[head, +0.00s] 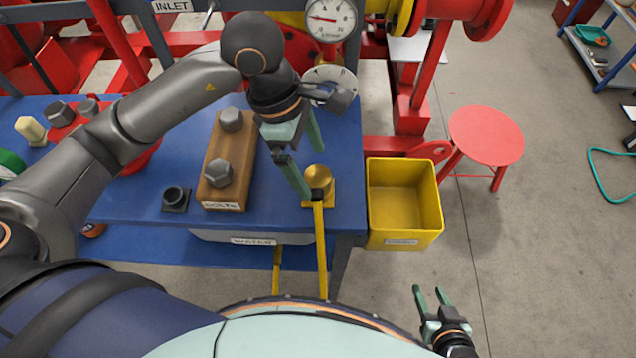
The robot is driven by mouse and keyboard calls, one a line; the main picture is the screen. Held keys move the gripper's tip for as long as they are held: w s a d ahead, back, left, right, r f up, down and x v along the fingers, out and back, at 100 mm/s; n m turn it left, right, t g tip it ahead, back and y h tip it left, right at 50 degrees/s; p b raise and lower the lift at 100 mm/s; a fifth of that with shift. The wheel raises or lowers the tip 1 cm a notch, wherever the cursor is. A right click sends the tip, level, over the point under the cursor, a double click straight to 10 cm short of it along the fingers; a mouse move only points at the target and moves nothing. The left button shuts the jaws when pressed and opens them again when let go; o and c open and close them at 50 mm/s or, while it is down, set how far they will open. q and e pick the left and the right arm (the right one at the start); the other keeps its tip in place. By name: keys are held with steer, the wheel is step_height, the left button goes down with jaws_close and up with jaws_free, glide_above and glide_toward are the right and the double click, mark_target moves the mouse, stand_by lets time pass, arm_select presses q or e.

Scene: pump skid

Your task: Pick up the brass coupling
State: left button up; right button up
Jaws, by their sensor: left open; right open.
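The brass coupling (318,176) looks like a rounded gold piece on a small yellow square base, near the right front edge of the blue bench (130,205). A dark part and a long yellow bar (321,250) show just in front of it. My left gripper (313,173) is open, its teal fingers pointing down toward the coupling. One fingertip shows just left of the coupling and the other behind it; I cannot tell whether either touches. Nothing is between the fingers that I can make out. My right gripper (431,296) is open and empty, low over the floor at the right.
A wooden block (212,190) with grey bolts and a black socket-like part (176,197) stand left of the coupling. A yellow bin (404,198) adjoins the bench's right side. A pressure gauge (330,18) and red pipes rise behind. A red stool (486,136) stands right.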

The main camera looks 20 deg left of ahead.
mark_target(317, 180)
arm_select(q)
steer(key=shift+x, duration=2.75)
steer(key=shift+c, duration=0.4)
steer(key=shift+r, duration=0.1)
steer(key=c, duration=1.2)
